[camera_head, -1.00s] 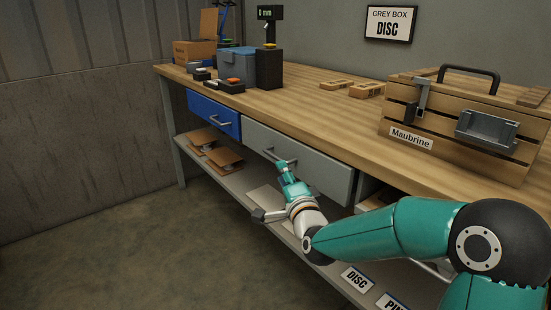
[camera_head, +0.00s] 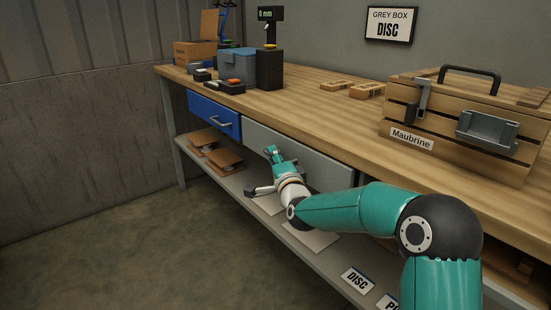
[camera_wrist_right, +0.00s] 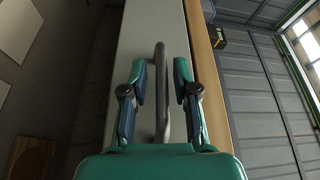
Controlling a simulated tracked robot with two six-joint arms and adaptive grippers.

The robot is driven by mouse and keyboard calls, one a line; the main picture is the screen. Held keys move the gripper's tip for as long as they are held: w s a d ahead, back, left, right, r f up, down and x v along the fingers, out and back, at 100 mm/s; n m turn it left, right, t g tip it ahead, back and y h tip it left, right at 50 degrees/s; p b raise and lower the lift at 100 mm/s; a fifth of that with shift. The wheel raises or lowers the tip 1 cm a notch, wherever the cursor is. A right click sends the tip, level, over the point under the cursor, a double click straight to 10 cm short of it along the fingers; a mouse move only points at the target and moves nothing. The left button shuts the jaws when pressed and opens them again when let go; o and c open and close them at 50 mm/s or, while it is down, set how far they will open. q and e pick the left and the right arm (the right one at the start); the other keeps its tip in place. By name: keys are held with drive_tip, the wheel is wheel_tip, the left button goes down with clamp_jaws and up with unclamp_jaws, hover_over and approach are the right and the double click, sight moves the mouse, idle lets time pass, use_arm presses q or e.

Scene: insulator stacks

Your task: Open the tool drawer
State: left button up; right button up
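Two drawer fronts show under the bench top in the head view: a blue drawer (camera_head: 212,115) with a bar handle (camera_head: 221,122), and a grey drawer (camera_head: 325,172) to its right. Both look shut. No label tells which is the tool drawer. My right gripper (camera_head: 271,152) is at the grey drawer front and hides most of its handle. In the right wrist view the gripper (camera_wrist_right: 160,76) is open, its fingers on either side of the grey bar handle (camera_wrist_right: 162,105), with gaps to both. My left gripper is not in view.
The wooden bench top (camera_head: 310,105) lies above the drawers. A wooden Maubrine crate (camera_head: 455,115) stands at right, a blue-grey bin (camera_head: 237,67) at the back left. A lower shelf (camera_head: 240,188) runs below, with brown parts (camera_head: 224,159). The floor in front is clear.

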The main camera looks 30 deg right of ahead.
clamp_jaws()
